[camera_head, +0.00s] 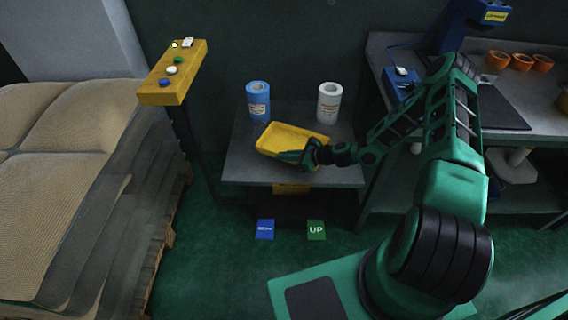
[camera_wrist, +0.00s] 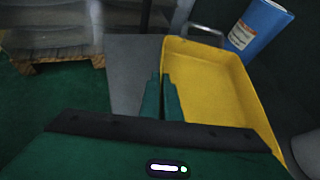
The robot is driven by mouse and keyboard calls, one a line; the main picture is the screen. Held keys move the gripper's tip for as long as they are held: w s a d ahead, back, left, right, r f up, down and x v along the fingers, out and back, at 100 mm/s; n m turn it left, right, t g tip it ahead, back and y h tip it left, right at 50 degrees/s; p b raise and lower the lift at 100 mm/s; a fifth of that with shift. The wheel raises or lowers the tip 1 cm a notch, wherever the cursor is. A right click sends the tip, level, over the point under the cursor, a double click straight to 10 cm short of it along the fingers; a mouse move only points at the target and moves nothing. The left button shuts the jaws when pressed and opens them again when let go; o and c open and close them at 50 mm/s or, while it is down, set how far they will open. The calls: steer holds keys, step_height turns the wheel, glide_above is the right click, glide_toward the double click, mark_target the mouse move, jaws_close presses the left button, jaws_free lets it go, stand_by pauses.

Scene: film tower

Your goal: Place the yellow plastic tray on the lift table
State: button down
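The yellow plastic tray (camera_head: 284,133) is over the grey top of the lift table (camera_head: 240,169), between its two canisters and its front edge; whether it rests flat there I cannot tell. In the wrist view the tray (camera_wrist: 215,85) is empty, with a metal handle at its far end. My gripper (camera_head: 300,156) is at the tray's near side. In the wrist view its fingers (camera_wrist: 161,85) are close together, one on each side of the tray's left wall, shut on it. The table top (camera_wrist: 126,60) also shows left of the tray.
A blue canister (camera_head: 258,101) and a white canister (camera_head: 329,102) stand behind the tray. A yellow button box (camera_head: 172,84) on a post is at left, near stacked sacks (camera_head: 60,190). A blue sign (camera_head: 265,229) and green UP sign (camera_head: 316,230) are below the table front. A workbench (camera_head: 440,75) is at right.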

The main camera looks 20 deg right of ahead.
steer(key=shift+f, duration=2)
steer(key=c, duration=2)
jaws_free()
steer(key=v, duration=1.2)
steer(key=shift+s, duration=0.1)
